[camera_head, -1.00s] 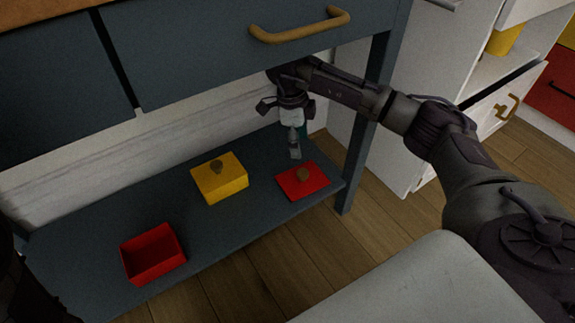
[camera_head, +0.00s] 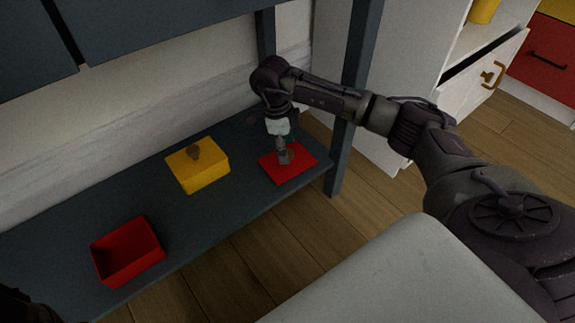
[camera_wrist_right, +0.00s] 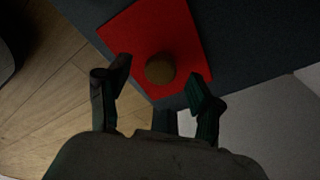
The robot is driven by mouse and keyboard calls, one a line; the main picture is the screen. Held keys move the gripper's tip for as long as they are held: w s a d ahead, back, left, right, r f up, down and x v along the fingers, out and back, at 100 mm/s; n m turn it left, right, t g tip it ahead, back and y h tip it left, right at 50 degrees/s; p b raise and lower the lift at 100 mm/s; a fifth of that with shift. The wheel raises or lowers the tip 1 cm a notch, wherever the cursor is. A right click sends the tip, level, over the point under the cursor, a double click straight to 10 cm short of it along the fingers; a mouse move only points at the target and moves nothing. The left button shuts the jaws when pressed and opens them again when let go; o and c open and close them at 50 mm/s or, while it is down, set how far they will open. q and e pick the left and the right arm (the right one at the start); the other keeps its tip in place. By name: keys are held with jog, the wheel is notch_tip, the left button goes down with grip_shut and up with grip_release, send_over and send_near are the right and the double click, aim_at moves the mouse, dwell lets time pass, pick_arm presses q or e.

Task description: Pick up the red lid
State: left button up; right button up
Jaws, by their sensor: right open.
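The red lid (camera_head: 301,170) lies flat on the dark shelf, near its right end. In the right wrist view the red lid (camera_wrist_right: 137,34) shows a round brown knob (camera_wrist_right: 160,70). My right gripper (camera_head: 282,158) points down over the lid and hides its knob in the head view. In the right wrist view the fingers of my right gripper (camera_wrist_right: 160,84) are spread, one on each side of the knob, with nothing held. I cannot tell whether they touch the lid. Only a dark part of my left arm shows at the lower left of the head view; its gripper cannot be made out.
A yellow box with a brown knob (camera_head: 198,166) stands left of the lid. An open red box (camera_head: 127,251) is farther left on the shelf (camera_head: 190,222). A table leg (camera_head: 352,95) stands close to the lid's right. The drawer fronts (camera_head: 170,35) hang above the shelf.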

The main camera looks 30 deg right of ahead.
aim_at(301, 161)
notch_tip(301, 161, down, 3)
jog(key=shift+s+d+r+b, duration=0.1)
jog(key=shift+d+b, duration=0.05)
jog(key=shift+b, duration=0.4)
grip_shut()
jog(key=shift+r, duration=0.1)
